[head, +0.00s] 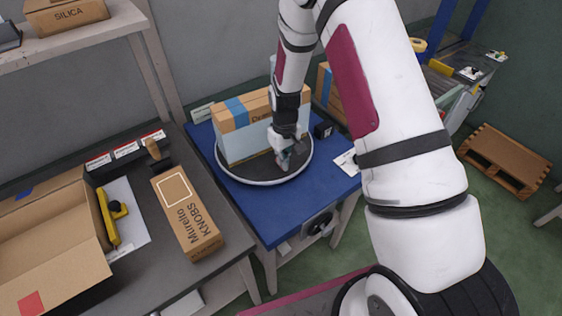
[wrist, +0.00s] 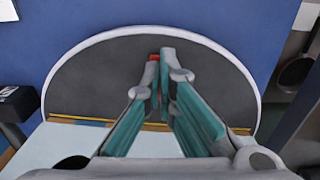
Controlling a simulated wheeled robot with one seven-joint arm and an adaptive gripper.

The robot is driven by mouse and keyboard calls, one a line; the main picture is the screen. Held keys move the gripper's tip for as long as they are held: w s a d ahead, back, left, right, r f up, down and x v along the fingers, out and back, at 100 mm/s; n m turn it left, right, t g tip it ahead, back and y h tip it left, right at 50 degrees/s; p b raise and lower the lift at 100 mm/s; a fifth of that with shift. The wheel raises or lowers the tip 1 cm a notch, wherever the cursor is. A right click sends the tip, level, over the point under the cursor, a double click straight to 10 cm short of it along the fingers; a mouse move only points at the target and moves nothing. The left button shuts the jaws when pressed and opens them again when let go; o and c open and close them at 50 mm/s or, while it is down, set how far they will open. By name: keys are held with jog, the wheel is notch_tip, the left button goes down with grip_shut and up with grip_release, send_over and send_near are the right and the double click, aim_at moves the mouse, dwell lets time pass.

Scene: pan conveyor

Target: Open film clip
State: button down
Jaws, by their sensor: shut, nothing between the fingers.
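My gripper (head: 287,158) is over the near right part of the round dark turntable (head: 235,178), beside a tan cardboard box (head: 245,112) with blue tape and a pale lower part. In the wrist view my gripper (wrist: 160,75) has its teal fingers brought together, with nothing held. A small red piece (wrist: 154,57) shows just beyond the fingertips, partly hidden by them. I cannot tell whether it is the film clip, or whether the fingers touch it. The turntable (wrist: 90,75) has a white rim, and a yellow line crosses it.
The turntable stands on a blue table (head: 270,215). A small black block (head: 323,130) and a white card (head: 347,162) lie to its right. On the left bench are a Knobs box (head: 187,215), an open carton (head: 45,250) and a yellow tool (head: 110,218).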

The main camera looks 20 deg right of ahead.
jog(key=shift+r+p, duration=0.9)
jog(key=shift+r, duration=2.45)
jog(key=shift+r, duration=0.15)
jog(key=s+r+m+t, duration=0.1)
jog(key=s+r, duration=0.3)
jog(key=r, duration=0.8)
jog(key=s+r+m+t, duration=0.1)
jog(key=s+r, duration=0.3)
jog(key=r, duration=0.7)
jog(key=s+r+t, duration=0.1)
jog(key=s+r, duration=0.4)
jog(key=s, duration=0.5)
jog(key=s+r+m+t, duration=0.1)
jog(key=s+r+t, duration=0.1)
jog(key=s+r, duration=0.4)
jog(key=s, duration=0.4)
jog(key=shift+s+m, duration=0.3)
